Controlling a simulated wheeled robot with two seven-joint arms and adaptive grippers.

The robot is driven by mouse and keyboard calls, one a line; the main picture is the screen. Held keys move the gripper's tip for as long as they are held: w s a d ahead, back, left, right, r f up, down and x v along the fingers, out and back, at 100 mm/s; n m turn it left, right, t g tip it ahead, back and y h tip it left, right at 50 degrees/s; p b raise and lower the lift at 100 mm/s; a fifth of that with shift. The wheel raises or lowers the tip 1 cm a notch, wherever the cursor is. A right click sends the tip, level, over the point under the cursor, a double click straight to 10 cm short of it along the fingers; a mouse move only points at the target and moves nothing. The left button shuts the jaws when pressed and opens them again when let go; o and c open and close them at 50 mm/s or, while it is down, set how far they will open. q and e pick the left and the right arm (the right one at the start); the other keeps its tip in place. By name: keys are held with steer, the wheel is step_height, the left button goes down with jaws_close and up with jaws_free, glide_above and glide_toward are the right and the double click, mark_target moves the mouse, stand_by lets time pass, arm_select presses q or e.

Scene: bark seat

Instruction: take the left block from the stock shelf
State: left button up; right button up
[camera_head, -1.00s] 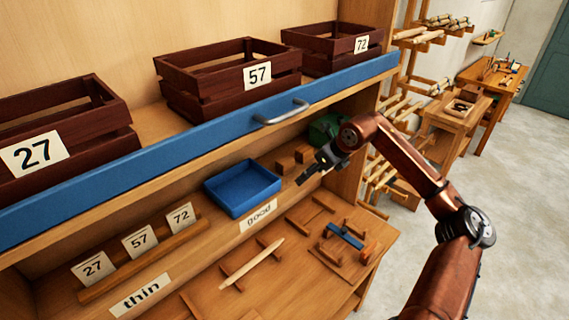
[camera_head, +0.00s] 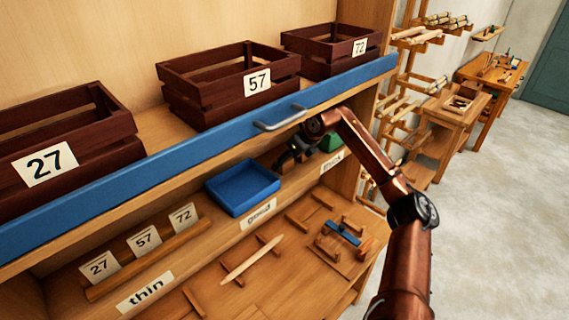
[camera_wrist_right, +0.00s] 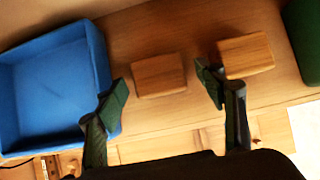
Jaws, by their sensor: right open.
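The left block (camera_wrist_right: 158,76), a small brown wooden block, lies on the shelf board in the right wrist view. A similar right block (camera_wrist_right: 246,55) lies a little to its right, with a gap between them. My right gripper (camera_wrist_right: 165,95) is open, its fingers spread on either side of the left block. Its right finger is in the gap and overlaps the right block's edge; I cannot tell if they touch. In the head view my right gripper (camera_head: 292,157) is over the shelf and mostly hides the blocks. My left gripper is not in view.
A blue tray (camera_head: 243,190) stands just left of the blocks, above the "good" label (camera_head: 258,213). A green object (camera_head: 331,143) is at the right, by the "stock" label (camera_head: 332,161). The blue-edged upper shelf (camera_head: 200,142) with its handle (camera_head: 280,119) runs above my right gripper.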

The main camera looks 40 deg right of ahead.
steer(key=shift+w+a+f, duration=0.15)
steer(key=shift+w, duration=0.4)
steer(key=shift+w+f, duration=0.15)
steer(key=shift+f, duration=0.2)
steer(key=c, duration=1.3)
